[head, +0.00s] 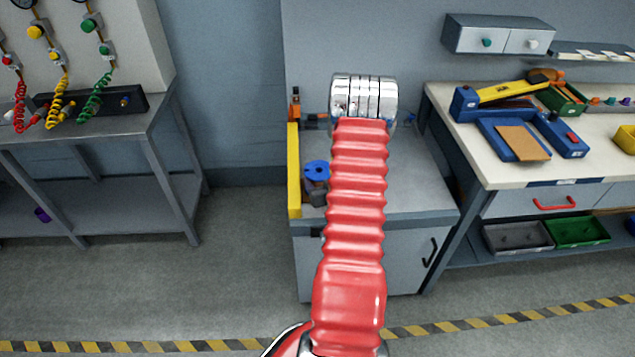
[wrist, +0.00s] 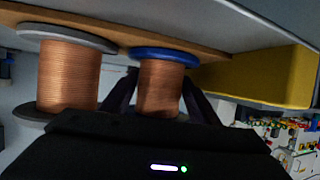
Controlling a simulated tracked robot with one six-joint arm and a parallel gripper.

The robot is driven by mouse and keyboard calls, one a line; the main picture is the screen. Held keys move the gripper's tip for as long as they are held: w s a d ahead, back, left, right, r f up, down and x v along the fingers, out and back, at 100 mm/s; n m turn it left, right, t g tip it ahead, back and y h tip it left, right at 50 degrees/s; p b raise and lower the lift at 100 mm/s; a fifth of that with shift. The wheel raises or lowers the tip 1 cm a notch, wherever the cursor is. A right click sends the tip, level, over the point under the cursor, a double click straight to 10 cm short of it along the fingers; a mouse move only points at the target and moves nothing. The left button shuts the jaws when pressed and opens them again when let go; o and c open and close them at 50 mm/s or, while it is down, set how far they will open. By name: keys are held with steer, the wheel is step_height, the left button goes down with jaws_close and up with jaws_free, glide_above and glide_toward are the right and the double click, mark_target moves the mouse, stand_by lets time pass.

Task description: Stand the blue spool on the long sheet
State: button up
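The blue spool has a blue flange and copper-coloured winding, seen in the wrist view (wrist: 160,88). In the head view its round blue flange (head: 316,169) shows just left of my red arm, above the grey cabinet. My gripper (wrist: 161,92) has one dark finger on each side of the winding, and both appear to touch it. A long brown sheet (wrist: 225,72) runs behind the blue flange in the wrist view, which looks upside down. The flange overlaps the sheet there; I cannot tell whether it touches. The spool's other end is hidden behind my gripper body.
A larger grey-flanged copper spool (wrist: 70,78) stands close beside the blue one. A yellow panel (head: 294,170) rises along the cabinet's left edge. The grey cabinet top (head: 415,190) is bare right of my arm. A workbench (head: 460,140) with tools stands further right.

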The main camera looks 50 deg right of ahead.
steer(key=shift+o, duration=1.1)
steer(key=shift+r, duration=0.15)
steer(key=v, duration=1.2)
